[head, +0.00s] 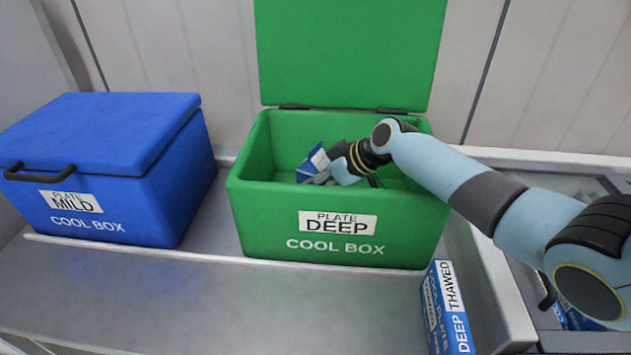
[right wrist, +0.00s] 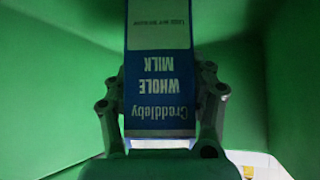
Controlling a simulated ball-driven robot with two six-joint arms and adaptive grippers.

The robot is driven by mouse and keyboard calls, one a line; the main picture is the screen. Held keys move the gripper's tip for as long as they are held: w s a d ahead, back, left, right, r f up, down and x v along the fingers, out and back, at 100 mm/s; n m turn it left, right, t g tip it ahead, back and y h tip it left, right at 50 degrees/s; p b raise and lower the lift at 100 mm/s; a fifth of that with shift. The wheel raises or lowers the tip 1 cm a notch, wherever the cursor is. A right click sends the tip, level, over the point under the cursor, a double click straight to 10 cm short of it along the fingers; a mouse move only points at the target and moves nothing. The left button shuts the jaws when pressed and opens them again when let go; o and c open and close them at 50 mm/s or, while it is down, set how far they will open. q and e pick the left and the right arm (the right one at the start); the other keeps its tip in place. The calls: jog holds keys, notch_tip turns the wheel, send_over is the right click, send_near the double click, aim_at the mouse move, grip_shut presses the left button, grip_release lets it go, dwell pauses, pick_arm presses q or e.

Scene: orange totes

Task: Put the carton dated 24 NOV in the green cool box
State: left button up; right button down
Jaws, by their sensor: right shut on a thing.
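The green cool box (head: 260,215) stands open in the middle of the head view, its lid raised at the back, with a label reading PLATE DEEP. My right arm reaches into it from the right. My right gripper (head: 328,174) is inside the box, shut on a blue and white carton (head: 317,157). In the right wrist view the carton (right wrist: 160,85) reads Creddleby WHOLE MILK, upside down, between the two fingers (right wrist: 160,110). Its date is not readable. Green walls surround it. Whether the carton touches the box floor cannot be told. My left gripper is not in view.
A shut blue cool box (head: 150,200) labelled PLATE MILD stands at the left. A blue cool plate marked DEEP THAWED (head: 436,310) stands at the front right. The front left counter is clear.

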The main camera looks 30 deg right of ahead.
aim_at(316, 161)
jog(key=shift+c, duration=2.1)
grip_release()
jog(key=shift+f, duration=0.1)
jog(key=shift+r, duration=0.25)
jog(key=v, duration=0.7)
jog(key=shift+s, duration=0.2)
jog(key=shift+d, duration=0.1)
